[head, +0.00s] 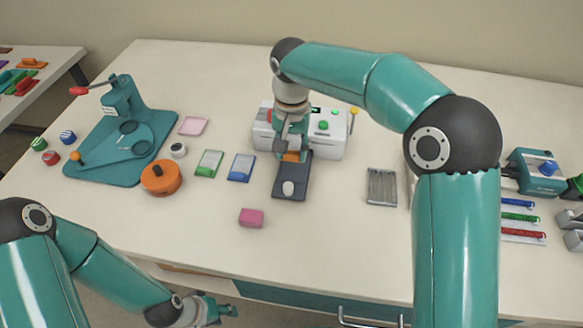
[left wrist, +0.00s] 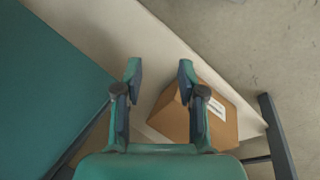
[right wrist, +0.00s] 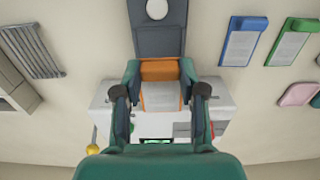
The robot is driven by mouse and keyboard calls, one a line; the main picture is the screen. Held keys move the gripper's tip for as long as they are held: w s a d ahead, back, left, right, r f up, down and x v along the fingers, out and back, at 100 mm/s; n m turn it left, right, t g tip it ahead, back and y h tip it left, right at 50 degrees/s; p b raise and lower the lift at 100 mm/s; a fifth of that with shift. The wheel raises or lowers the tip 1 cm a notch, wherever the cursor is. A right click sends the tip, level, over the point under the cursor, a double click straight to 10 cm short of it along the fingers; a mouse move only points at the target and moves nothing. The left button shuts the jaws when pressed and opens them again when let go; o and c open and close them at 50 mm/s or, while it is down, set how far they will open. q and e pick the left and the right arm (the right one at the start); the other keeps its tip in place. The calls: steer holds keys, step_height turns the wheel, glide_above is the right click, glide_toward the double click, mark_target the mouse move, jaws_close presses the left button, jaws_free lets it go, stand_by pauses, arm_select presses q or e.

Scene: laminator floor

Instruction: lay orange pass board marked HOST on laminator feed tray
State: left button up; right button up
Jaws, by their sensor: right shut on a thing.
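The orange pass board (right wrist: 160,71) is between the fingertips of my right gripper (right wrist: 159,72), which is shut on it. Its pale lower part shows in the right wrist view, but no HOST marking is readable. In the head view the board (head: 291,156) shows as a small orange patch under my right gripper (head: 291,148). It is over the inner end of the dark feed tray (head: 290,170) of the white laminator (head: 330,140); I cannot tell whether it touches. My left gripper (left wrist: 160,70) is open and empty, low beyond the table's front edge.
A grey ribbed rack (head: 382,186) is right. A cardboard box (left wrist: 215,120) is below my left gripper.

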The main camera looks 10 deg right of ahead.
mark_target(292, 176)
steer(key=shift+f, duration=3.2)
steer(key=shift+s+f, duration=0.1)
steer(key=shift+f, duration=0.05)
steer(key=o, duration=1)
step_height(292, 176, up, 12)
steer(key=shift+r, duration=0.2)
